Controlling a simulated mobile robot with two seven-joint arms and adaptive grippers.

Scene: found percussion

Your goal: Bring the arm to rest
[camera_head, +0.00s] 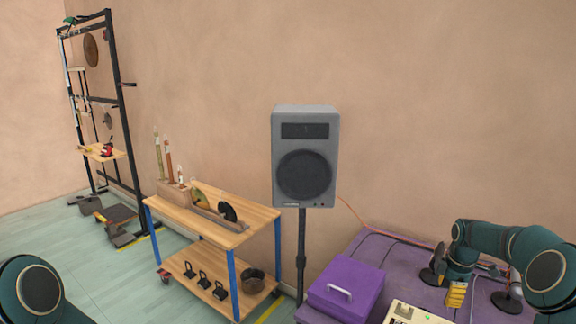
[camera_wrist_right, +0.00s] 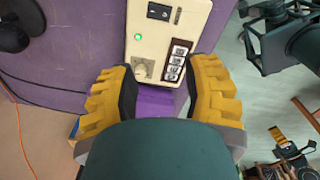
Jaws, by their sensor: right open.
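My right arm comes in from the right in the head view, bent over the purple table (camera_head: 375,250). Its right gripper (camera_head: 456,292) has yellow fingers pointing down above the table. In the right wrist view the fingers stand apart with nothing between them, so the right gripper (camera_wrist_right: 162,95) is open and empty. A cream box (camera_wrist_right: 150,45) with a lit green lamp and a row of switches lies beyond the fingertips, apart from them. Of my left arm only a rounded teal link shows at the lower left; its gripper is out of view.
A purple case (camera_head: 345,285) with a pale handle and the cream box (camera_head: 412,313) are on the table. Dark round-based stands (camera_head: 507,302) are close to my right arm. A grey speaker (camera_head: 305,160) stands behind. A wooden cart (camera_head: 255,215) and black rack (camera_head: 120,110) are left.

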